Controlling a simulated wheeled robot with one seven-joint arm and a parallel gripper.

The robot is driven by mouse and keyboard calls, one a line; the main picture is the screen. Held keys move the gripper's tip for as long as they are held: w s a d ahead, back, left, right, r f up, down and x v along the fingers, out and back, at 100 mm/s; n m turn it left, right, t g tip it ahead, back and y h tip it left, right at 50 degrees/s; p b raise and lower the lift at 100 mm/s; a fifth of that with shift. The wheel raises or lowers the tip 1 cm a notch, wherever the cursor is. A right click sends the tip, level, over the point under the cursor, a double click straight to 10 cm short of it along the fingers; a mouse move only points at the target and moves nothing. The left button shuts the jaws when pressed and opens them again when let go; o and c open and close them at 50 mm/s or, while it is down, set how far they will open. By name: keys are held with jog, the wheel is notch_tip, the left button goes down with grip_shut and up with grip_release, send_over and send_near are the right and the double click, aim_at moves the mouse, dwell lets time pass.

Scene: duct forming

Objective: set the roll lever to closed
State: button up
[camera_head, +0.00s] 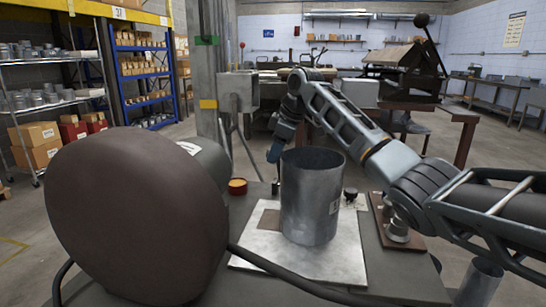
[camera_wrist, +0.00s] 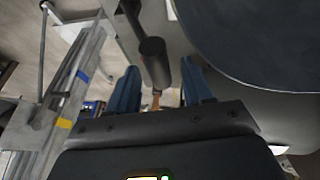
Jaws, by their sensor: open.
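In the wrist view, a lever with a dark cylindrical grip (camera_wrist: 155,63) on a thin rod stands between the two blue fingers of my gripper (camera_wrist: 161,72). The fingers are apart, and I see no clear contact with the grip. I take it for the roll lever, but its labels and its closed mark do not show. In the head view, my gripper (camera_head: 275,151) points down behind a grey metal cylinder (camera_head: 311,200), which partly hides it. The lever's grip cannot be made out there.
The cylinder stands on a pale plate (camera_head: 335,262) on the bench. A big brown round body (camera_head: 135,215) fills the near left. A grey post (camera_head: 208,105) rises behind. A machine with a black-knobbed lever (camera_head: 421,20) stands back right.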

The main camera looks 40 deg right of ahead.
jog(key=shift+x, duration=1.15)
grip_shut()
